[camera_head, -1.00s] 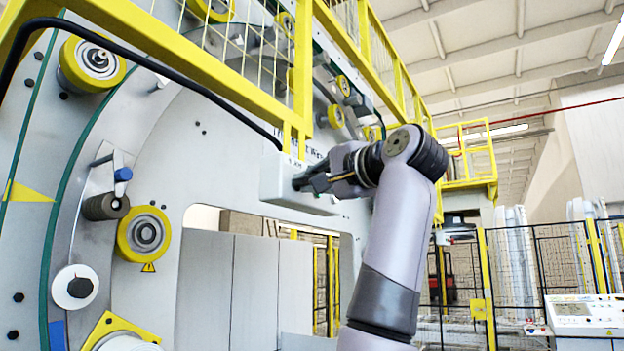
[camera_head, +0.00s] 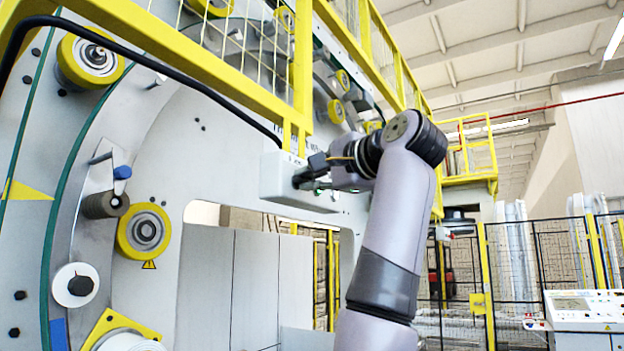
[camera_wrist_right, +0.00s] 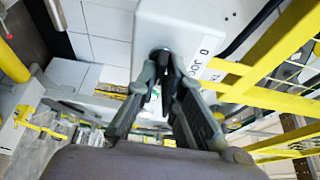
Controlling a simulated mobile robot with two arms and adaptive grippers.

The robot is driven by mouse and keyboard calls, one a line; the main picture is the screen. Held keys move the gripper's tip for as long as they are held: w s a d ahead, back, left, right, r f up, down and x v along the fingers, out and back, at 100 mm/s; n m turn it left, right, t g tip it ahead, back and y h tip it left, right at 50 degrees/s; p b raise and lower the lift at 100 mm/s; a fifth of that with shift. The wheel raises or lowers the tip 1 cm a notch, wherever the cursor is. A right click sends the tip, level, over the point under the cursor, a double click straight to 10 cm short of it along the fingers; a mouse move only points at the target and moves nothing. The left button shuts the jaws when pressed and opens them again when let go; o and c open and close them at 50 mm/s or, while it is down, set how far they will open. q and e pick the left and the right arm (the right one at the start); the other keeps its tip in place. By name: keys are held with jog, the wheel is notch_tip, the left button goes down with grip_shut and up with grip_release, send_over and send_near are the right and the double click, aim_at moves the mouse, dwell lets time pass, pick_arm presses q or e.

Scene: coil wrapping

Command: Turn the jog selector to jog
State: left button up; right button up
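A pale grey control box (camera_head: 285,183) is mounted on the big ring-shaped machine. Its label, reading "0 Jog" (camera_wrist_right: 203,57), shows sideways in the right wrist view. The dark jog selector (camera_wrist_right: 160,54) is on the box face, mostly hidden between the fingertips. My right gripper (camera_head: 305,178) is at the box. In the right wrist view its fingers (camera_wrist_right: 163,68) converge on both sides of the selector and look closed on it. The selector's exact pointing direction is hidden. My left gripper is not in view.
A yellow railing (camera_head: 200,70) and a black cable (camera_head: 150,65) run above and beside the box. Yellow rollers (camera_head: 143,232) sit on the machine ring at left. A control console (camera_head: 585,312) stands at lower right before a mesh fence (camera_head: 560,255).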

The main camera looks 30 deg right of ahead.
jog(key=o, duration=0.4)
jog(key=shift+s, duration=0.1)
jog(key=s, duration=0.4)
jog(key=s+d, duration=0.1)
jog(key=s, duration=0.6)
jog(key=shift+s+d, duration=0.3)
